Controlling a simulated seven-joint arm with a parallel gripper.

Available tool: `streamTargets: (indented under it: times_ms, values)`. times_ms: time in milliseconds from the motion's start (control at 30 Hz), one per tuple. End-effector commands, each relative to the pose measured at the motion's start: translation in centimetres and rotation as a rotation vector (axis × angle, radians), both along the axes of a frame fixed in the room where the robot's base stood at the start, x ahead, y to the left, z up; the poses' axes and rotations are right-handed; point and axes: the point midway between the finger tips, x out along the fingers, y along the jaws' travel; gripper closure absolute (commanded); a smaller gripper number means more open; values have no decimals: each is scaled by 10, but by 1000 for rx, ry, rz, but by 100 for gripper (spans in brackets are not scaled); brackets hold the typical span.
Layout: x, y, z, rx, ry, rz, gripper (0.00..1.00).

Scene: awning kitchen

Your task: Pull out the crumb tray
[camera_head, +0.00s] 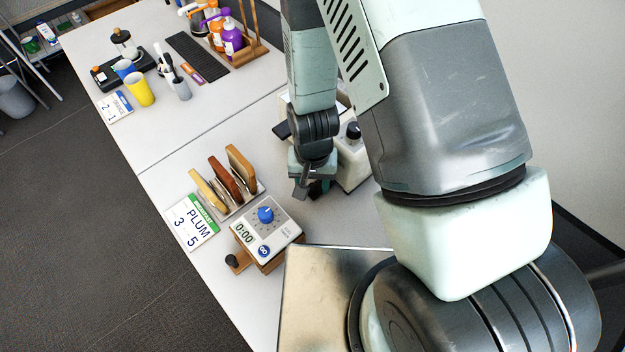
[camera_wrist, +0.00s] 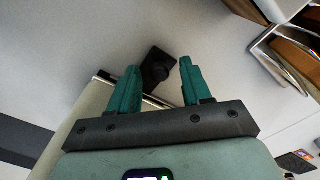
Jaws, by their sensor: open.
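A cream appliance with a black knob, apparently the toaster (camera_head: 354,160), stands behind my arm in the head view, largely hidden. Its pale edge (camera_wrist: 88,108) shows at the left of the wrist view. My gripper (camera_wrist: 159,75) is open and empty, with teal fingers apart. In the head view my gripper (camera_head: 312,188) is low beside the appliance. No touching is visible.
A rack with upright wooden boards (camera_head: 228,180) stands left of my gripper; it also shows in the wrist view (camera_wrist: 285,58). A timer with a blue dial (camera_head: 266,222) and a PLUM card (camera_head: 191,222) are nearer. Cups, bottles and a black mat stand at the far end.

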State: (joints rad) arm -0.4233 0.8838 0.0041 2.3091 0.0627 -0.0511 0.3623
Motion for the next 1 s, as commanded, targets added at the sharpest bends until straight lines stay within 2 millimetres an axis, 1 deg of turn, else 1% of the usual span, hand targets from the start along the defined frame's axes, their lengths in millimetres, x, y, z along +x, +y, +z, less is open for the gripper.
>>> streamTargets:
  times_ms: [133, 167, 400, 467, 767, 900, 1000]
  values:
    - [0, 0, 0, 0, 0, 0, 52]
    - [0, 0, 0, 0, 0, 0, 55]
    - [0, 0, 0, 0, 0, 0, 91]
    - [0, 0, 0, 0, 0, 0, 100]
    - [-2, 3, 1, 0, 0, 1, 100]
    - [-18, 20, 1, 2, 0, 4, 100]
    - [-28, 29, 1, 1, 0, 4, 100]
